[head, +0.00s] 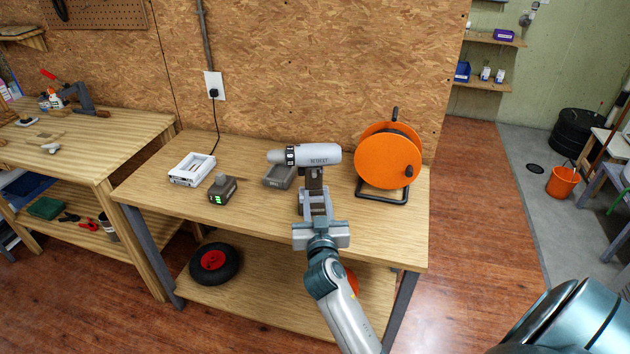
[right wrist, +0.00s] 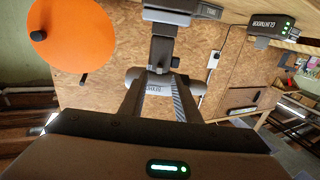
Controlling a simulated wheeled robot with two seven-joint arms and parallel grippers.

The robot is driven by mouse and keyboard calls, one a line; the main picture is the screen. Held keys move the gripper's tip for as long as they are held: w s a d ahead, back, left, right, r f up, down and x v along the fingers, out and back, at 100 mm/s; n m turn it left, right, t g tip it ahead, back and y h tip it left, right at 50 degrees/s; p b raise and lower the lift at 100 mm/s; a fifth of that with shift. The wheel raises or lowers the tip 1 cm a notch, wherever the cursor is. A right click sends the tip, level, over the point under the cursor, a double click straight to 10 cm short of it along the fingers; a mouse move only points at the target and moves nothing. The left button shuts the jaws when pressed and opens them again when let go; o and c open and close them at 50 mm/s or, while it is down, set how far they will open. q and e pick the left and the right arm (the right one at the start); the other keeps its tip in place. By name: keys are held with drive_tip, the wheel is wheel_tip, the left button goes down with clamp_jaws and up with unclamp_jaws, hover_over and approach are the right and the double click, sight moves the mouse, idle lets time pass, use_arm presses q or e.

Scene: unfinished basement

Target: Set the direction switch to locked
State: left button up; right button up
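A grey and black cordless drill (head: 318,154) stands upright on the wooden workbench (head: 250,220), its chuck pointing left. In the right wrist view the drill appears upside down, with its handle (right wrist: 163,48) running up to its dark foot. My right gripper (head: 314,203) is in front of the drill handle. In the right wrist view its two fingers (right wrist: 158,92) are spread apart, with the drill's pale body showing between them and the tips close to the handle. The direction switch is too small to make out, and its position cannot be told. My left gripper is not in view.
An orange cable reel (head: 388,158) stands close to the right of the drill. A battery with green lights (head: 222,189) and a white charger (head: 191,169) lie to the left. The bench's front left is clear. A wheel (head: 214,263) lies on the lower shelf.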

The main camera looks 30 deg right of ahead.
sight(314, 178)
drive_tip(key=p+x, duration=0.1)
drive_tip(key=x, duration=0.5)
drive_tip(key=shift+w+d, duration=0.1)
drive_tip(key=shift+w, duration=0.1)
clamp_jaws()
